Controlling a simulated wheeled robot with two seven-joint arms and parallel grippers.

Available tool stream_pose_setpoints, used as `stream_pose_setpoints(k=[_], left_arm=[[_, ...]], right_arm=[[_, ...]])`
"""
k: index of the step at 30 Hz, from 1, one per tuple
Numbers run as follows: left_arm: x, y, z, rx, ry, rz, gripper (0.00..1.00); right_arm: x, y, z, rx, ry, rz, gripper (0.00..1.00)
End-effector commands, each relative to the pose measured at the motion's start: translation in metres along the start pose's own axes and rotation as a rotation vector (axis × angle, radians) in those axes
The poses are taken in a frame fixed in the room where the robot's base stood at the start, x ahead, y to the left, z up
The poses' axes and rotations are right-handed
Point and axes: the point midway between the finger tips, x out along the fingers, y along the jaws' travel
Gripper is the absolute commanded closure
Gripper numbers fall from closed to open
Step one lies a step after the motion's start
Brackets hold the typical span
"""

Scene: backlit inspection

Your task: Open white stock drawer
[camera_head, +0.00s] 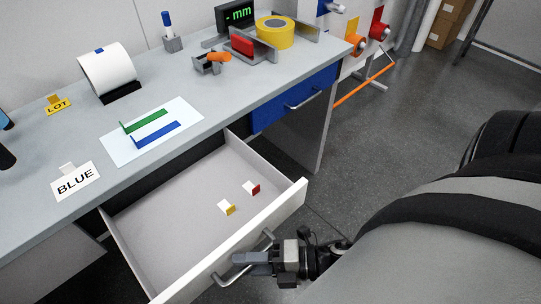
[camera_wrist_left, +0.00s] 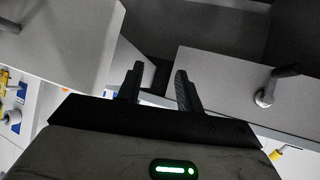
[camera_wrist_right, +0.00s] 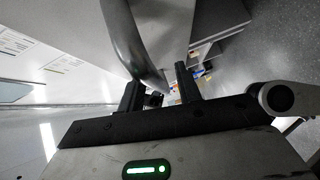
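The white stock drawer (camera_head: 283,208) is pulled out from under the grey desk, its inside in view. Its grey bar handle (camera_head: 225,277) is on the front panel. My right gripper (camera_head: 240,261) is at this handle in the head view. In the right wrist view the curved handle bar (camera_wrist_right: 130,40) runs down to between my right fingers (camera_wrist_right: 160,88), which stand apart; firm contact cannot be told. My left gripper (camera_wrist_left: 158,82) is open and empty in the left wrist view; I cannot make it out in the head view.
Small yellow (camera_head: 229,210) and red (camera_head: 254,190) tabs lie in the drawer. A blue drawer (camera_head: 295,101) sits shut to the right. The desktop holds a BLUE card (camera_head: 75,182), a paper roll (camera_head: 107,72) and yellow tape (camera_head: 274,34). Open floor (camera_head: 400,115) lies right.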

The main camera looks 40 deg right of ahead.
Motion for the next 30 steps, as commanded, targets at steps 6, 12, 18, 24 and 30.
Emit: stream_pose_setpoints(k=[6, 12, 18, 24, 30], left_arm=[[0.000, 0.000, 0.000, 0.000, 0.001, 0.000, 0.64], [0.001, 0.000, 0.001, -0.002, 0.002, 0.001, 0.64], [0.002, 0.000, 0.001, -0.005, 0.008, 0.003, 0.64], [0.002, 0.000, -0.002, -0.007, 0.017, 0.004, 0.64], [0.002, 0.000, -0.001, -0.009, 0.017, 0.005, 0.64]], right_arm=[[-0.003, -0.001, 0.000, 0.001, 0.000, -0.001, 0.66], [-0.032, -0.002, -0.001, 0.001, 0.001, -0.005, 0.66], [-0.082, -0.002, -0.001, 0.002, 0.000, -0.006, 0.66], [-0.126, -0.001, 0.000, 0.002, 0.000, -0.005, 0.66], [-0.153, -0.001, 0.000, 0.001, -0.001, -0.003, 0.66]])
